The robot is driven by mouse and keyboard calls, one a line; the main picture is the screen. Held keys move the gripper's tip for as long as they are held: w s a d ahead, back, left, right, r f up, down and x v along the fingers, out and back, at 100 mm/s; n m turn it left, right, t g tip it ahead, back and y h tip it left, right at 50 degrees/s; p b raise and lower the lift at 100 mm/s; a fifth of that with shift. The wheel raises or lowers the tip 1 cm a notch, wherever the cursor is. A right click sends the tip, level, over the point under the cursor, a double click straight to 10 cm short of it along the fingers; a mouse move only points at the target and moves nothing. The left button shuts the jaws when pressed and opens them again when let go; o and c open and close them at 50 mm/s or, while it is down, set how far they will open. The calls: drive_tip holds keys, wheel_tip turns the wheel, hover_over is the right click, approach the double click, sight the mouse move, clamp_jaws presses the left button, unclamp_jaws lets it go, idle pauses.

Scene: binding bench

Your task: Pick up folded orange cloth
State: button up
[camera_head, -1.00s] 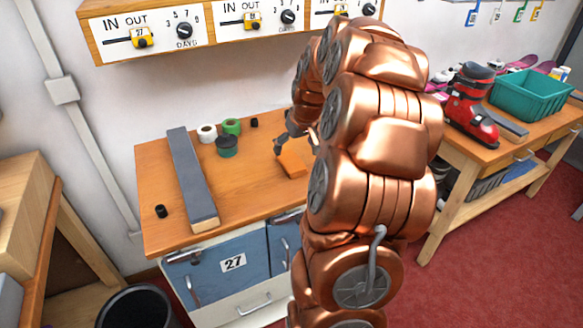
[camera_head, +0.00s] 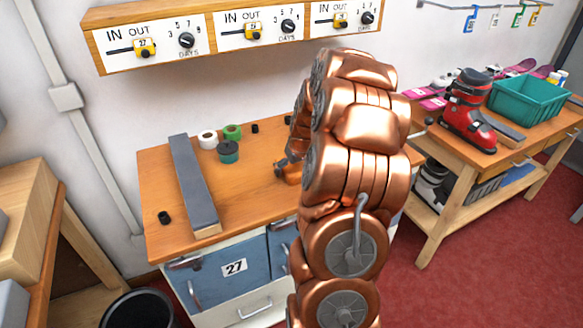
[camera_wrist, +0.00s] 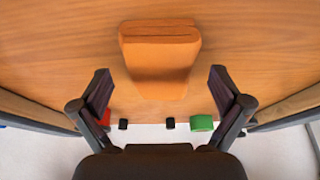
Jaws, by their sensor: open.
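The folded orange cloth (camera_wrist: 160,58) lies on the wooden bench top, in the upper middle of the wrist view. My gripper (camera_wrist: 160,85) is open, with one dark finger on each side of the cloth's near part in that view. I see gaps between the fingers and the cloth, and nothing is held. In the head view my gripper (camera_head: 281,168) is low over the bench top, partly hidden by my copper arm. Only a little orange of the cloth (camera_head: 293,173) shows beside it there.
A long grey-topped block (camera_head: 192,180) lies on the bench (camera_head: 240,190), left of my gripper. A white roll (camera_head: 208,139), a green roll (camera_head: 232,132) and a dark green-lidded jar (camera_head: 228,152) stand behind. A black cap (camera_head: 164,217) is at front left.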

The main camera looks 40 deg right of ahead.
sight(293, 170)
drive_tip(key=shift+f, duration=0.1)
drive_tip(key=c, duration=1.2)
drive_tip(key=shift+w+r+b, duration=0.1)
drive_tip(key=shift+r+b, duration=0.7)
drive_tip(key=shift+r, duration=0.8)
drive_tip(key=shift+a+r, duration=0.1)
drive_tip(key=shift+r, duration=0.1)
drive_tip(key=s+a+b, duration=0.1)
drive_tip(key=s+a, duration=0.2)
drive_tip(key=a, duration=0.1)
drive_tip(key=s+a+r+b, duration=0.1)
drive_tip(key=s+a, duration=0.3)
drive_tip(key=s+a+b, duration=0.1)
drive_tip(key=s+a, duration=0.2)
drive_tip(key=a, duration=0.1)
drive_tip(key=shift+s+r+b, duration=0.2)
drive_tip(key=shift+b, duration=0.2)
